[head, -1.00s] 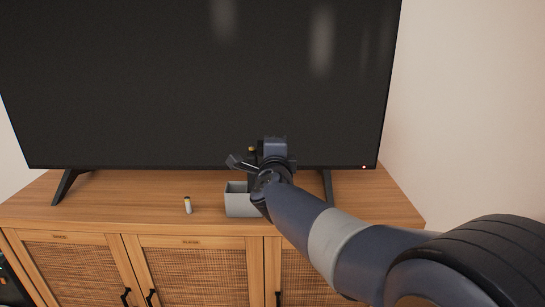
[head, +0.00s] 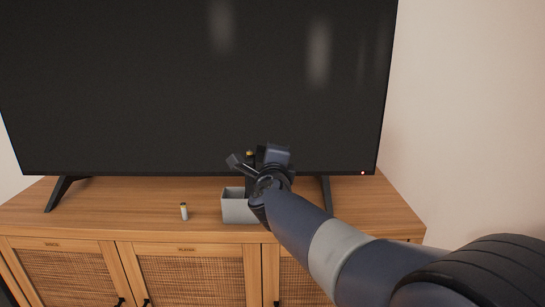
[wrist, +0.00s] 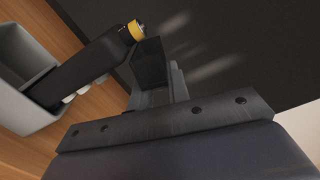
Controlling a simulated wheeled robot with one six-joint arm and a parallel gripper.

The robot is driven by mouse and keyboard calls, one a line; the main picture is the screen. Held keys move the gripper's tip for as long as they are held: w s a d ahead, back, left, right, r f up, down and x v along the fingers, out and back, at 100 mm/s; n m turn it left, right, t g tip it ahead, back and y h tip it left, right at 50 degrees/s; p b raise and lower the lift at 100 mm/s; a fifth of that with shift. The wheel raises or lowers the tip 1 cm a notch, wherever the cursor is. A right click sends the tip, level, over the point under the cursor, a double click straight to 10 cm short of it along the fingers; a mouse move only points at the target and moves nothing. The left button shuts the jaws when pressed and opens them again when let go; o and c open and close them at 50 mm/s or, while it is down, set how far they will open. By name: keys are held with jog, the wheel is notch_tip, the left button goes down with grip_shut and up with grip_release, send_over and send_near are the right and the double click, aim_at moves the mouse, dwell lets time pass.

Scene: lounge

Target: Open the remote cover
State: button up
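A dark, long object that looks like the remote (wrist: 90,72) leans out of the grey box (wrist: 18,100) in the wrist view. A yellow-ringed metal tip, like a battery end (wrist: 136,30), shows at its upper end. In the head view the remote (head: 250,184) is mostly hidden behind my gripper (head: 262,160), which is over the right side of the box. In the wrist view my gripper's dark fingers (wrist: 160,72) are right beside the remote's upper end. I cannot tell whether they touch it or how far apart they are. No cover can be made out.
A small battery (head: 184,212) stands on the wooden cabinet (head: 120,205), left of the box. The large TV (head: 190,90) rises close behind the box and my gripper.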

jog(key=o, duration=0.3)
jog(key=s+p, duration=0.1)
jog(key=s, duration=0.9)
jog(key=shift+s+a, duration=0.2)
jog(key=shift+s, duration=0.2)
jog(key=shift+o, duration=0.5)
jog(key=shift+p, duration=0.3)
